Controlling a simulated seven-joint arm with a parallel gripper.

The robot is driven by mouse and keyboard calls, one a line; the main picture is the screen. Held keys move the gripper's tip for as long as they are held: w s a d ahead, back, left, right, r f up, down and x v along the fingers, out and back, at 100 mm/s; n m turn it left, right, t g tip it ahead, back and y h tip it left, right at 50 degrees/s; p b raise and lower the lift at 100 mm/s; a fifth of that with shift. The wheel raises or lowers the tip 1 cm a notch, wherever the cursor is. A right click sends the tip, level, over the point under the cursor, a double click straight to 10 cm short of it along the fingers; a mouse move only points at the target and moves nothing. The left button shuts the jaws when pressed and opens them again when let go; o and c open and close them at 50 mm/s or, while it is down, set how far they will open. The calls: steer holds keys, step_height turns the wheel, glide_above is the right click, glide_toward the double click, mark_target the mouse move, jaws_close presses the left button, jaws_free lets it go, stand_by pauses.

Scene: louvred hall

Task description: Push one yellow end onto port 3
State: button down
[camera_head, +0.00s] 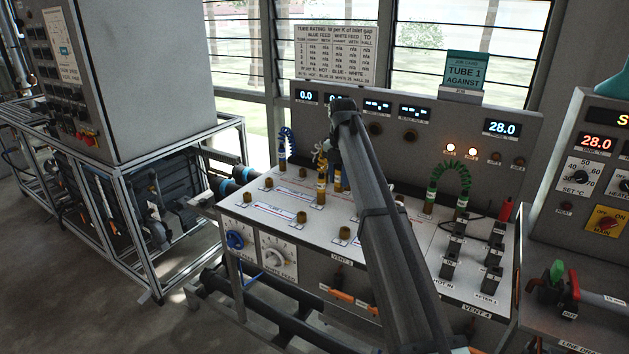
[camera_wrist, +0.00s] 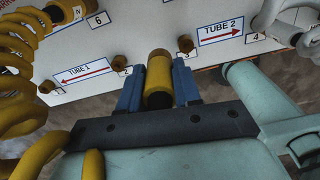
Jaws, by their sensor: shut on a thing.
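My gripper (camera_wrist: 158,88) has its two blue fingers shut on one yellow end (camera_wrist: 158,75) of a coiled yellow hose (camera_wrist: 25,75). In the wrist view the held end sits between two small brass ports, and port 3 (camera_wrist: 185,43) is just up and right of it, uncovered. I cannot tell the height of the held end above the panel. The other yellow end (camera_wrist: 62,12) is at the upper left, near the label 6. In the head view a yellow end (camera_head: 321,190) stands upright on the panel; my arm hides the fingertips and part of the hose.
The white port panel (camera_head: 262,211) has other brass ports. A blue coiled hose (camera_head: 286,143) stands at its back left and a green hose (camera_head: 449,170) arches at its right. A white hose (camera_wrist: 290,20) lies close to the right of port 3 in the wrist view.

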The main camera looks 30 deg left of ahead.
steer(key=s+d+n, duration=0.1)
steer(key=s+d, duration=0.3)
steer(key=shift+d+f, duration=0.15)
steer(key=shift+d, duration=0.15)
steer(key=shift+f, duration=3.45)
steer(key=shift+f, duration=0.35)
steer(key=shift+f, duration=0.35)
steer(key=shift+f, duration=0.7)
